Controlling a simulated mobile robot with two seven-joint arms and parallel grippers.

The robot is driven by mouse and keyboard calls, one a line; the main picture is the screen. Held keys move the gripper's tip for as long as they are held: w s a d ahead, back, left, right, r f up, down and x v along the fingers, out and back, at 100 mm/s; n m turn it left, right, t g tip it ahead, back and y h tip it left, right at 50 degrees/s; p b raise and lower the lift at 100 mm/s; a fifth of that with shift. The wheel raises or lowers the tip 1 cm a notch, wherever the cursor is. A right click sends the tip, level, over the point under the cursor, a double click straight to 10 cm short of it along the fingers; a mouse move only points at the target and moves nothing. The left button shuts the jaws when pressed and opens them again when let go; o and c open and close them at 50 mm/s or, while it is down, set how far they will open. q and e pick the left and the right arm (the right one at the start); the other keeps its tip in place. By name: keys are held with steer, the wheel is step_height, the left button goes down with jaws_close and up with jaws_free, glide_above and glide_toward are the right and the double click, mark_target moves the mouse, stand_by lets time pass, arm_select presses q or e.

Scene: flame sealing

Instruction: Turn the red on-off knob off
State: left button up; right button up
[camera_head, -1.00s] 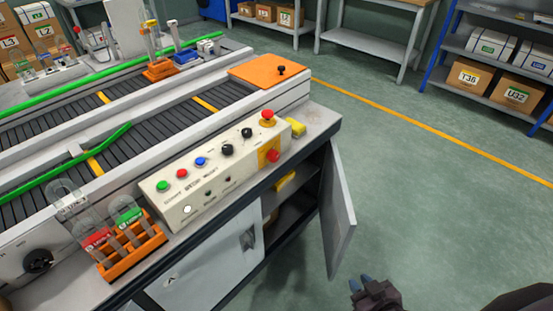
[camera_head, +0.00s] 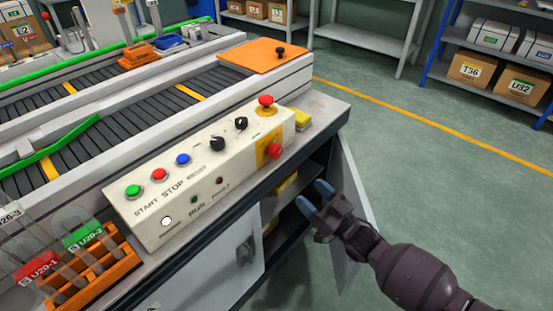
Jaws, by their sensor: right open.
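My left gripper is not in view.
A red mushroom button (camera_head: 265,101) stands on top of the box. Black knobs and green, red and blue buttons share its top. An open cabinet door (camera_head: 350,200) is behind my right gripper. An orange rack (camera_head: 85,270) with tubes stands at the lower left.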

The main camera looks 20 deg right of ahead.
mark_target(278, 155)
steer(key=shift+n+t+y, duration=0.3)
steer(key=shift+y, duration=0.3)
steer(key=x, duration=0.4)
steer(key=b+x, duration=0.1)
steer(key=x, duration=0.3)
steer(key=w+d+x, duration=0.1)
steer(key=x, duration=0.2)
steer(key=shift+w+a, duration=0.15)
steer(key=shift+w, duration=0.1)
steer(key=shift+w+a+r, duration=0.15)
steer(key=shift+w+a, duration=0.05)
steer(key=shift+w, duration=0.15)
steer(key=shift+r, duration=0.1)
steer(key=shift+c, duration=0.4)
steer(key=c, duration=0.8)
steer(key=shift+c, duration=0.2)
